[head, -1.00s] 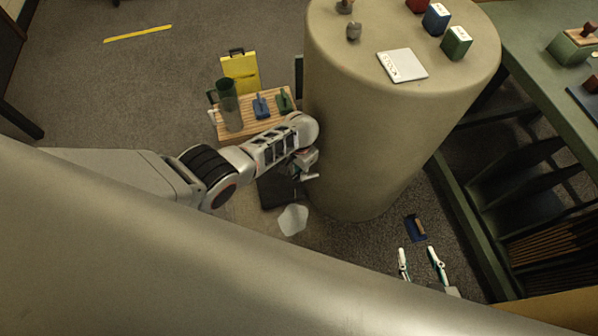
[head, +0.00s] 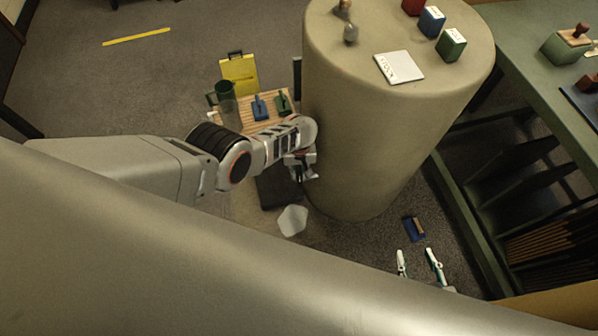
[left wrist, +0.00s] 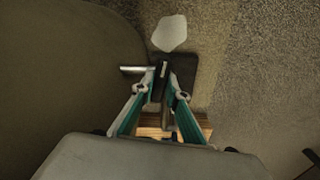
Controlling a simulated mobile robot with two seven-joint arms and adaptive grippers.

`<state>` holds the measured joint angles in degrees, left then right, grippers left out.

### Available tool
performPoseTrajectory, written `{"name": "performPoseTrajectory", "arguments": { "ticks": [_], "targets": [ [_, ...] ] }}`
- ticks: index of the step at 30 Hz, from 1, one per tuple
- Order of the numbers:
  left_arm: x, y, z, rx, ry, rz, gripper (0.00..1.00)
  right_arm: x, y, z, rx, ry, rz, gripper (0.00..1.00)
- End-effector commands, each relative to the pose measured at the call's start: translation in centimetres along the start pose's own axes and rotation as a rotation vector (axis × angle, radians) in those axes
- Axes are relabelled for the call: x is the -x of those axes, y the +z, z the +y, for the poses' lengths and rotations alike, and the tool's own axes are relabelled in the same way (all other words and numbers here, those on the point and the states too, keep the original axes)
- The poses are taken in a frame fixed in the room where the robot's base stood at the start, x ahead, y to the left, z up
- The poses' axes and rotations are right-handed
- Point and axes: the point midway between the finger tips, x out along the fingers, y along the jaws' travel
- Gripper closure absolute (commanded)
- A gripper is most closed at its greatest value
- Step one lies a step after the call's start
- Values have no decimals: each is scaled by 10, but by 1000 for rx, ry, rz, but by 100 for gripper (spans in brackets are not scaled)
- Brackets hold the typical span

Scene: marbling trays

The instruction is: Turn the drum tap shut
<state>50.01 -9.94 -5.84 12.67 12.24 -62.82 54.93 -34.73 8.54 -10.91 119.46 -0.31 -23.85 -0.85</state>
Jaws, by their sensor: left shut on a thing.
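The big beige drum (head: 385,130) stands upright in the middle of the head view, and its curved wall (left wrist: 60,60) fills the left of the left wrist view. The tap's metal pipe (left wrist: 131,69) sticks out from the drum wall. A dark lever (left wrist: 167,117) sits at its end, roughly crosswise to the pipe in this view. My left gripper (left wrist: 161,92) is shut on the lever, one finger on each side. In the head view my left gripper (head: 302,172) is beside the drum's lower left wall and mostly hides the tap. My right gripper (head: 417,259) is open and empty.
A white patch (head: 292,220) and a dark mat (head: 277,190) lie below the tap. A slatted wooden board (head: 235,115) holds several tools left of the drum. Small blocks and a white card (head: 399,67) rest on the drum top. A green table (head: 535,70) stands at right.

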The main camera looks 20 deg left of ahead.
Motion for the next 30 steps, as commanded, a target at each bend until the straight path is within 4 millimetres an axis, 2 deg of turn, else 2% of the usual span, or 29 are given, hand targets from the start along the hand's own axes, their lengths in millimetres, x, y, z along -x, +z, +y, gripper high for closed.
{"name": "performPoseTrajectory", "arguments": {
  "ticks": [9,26,27,28,30],
  "targets": [
    [-3,3,-1,130,-1,-5,100,-1,-1,1,0,1,2,60],
    [-3,3,-1,158,-1,-6,100,0,-4,-1,-10,3,7,60],
    [-3,3,-1,158,-1,-6,78,0,-4,-1,-10,3,6,60],
    [-3,3,-1,158,-1,-6,71,0,-4,-1,-10,3,6,60],
    [-3,3,-1,157,-1,-5,69,0,-3,-1,-10,3,5,60]
  ]
}}
